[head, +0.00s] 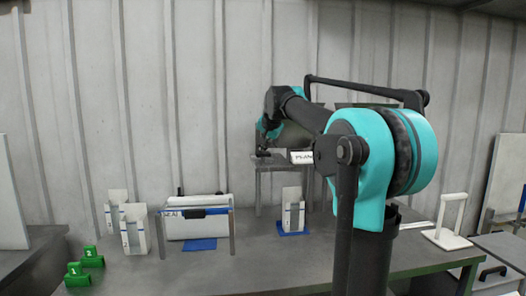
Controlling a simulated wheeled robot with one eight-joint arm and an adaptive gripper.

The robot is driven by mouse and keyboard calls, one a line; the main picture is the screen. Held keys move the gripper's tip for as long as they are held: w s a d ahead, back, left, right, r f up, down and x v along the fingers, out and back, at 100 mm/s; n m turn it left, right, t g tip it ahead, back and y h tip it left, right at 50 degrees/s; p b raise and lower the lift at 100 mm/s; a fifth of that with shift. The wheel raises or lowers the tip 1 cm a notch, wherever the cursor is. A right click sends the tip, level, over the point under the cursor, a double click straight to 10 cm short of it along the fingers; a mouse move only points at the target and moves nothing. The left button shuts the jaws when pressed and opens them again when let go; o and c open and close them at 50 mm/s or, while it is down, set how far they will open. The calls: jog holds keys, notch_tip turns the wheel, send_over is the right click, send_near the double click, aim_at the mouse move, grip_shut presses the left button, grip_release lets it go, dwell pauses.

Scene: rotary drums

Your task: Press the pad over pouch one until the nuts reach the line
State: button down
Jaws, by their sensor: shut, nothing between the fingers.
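A white pouch (293,212) stands upright on a blue mat (292,233) in front of a dark stand. A vertical strip or window marks its front, but any nuts and line are too small to make out. A white label (302,157), partly hidden by my arm, starts with letters like "PEAN". My gripper (263,153) is small and dark at the end of my arm, above and left of this pouch, beside the label. It is shut and appears empty. It seems close to a pad at the stand's top, but contact cannot be told.
Two more white pouches (135,231) stand at the left. Green numbered blocks (78,275) are at the front left. A machine marked "SEAL" (195,222) stands mid-left with a blue mat before it. A white handled frame (447,237) is at the right. The front middle table is clear.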

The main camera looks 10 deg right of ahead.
aim_at(264, 153)
jog(key=shift+f, duration=0.75)
dwell(0.7)
jog(key=shift+r, duration=2.1)
notch_tip(264, 153, up, 5)
dwell(0.4)
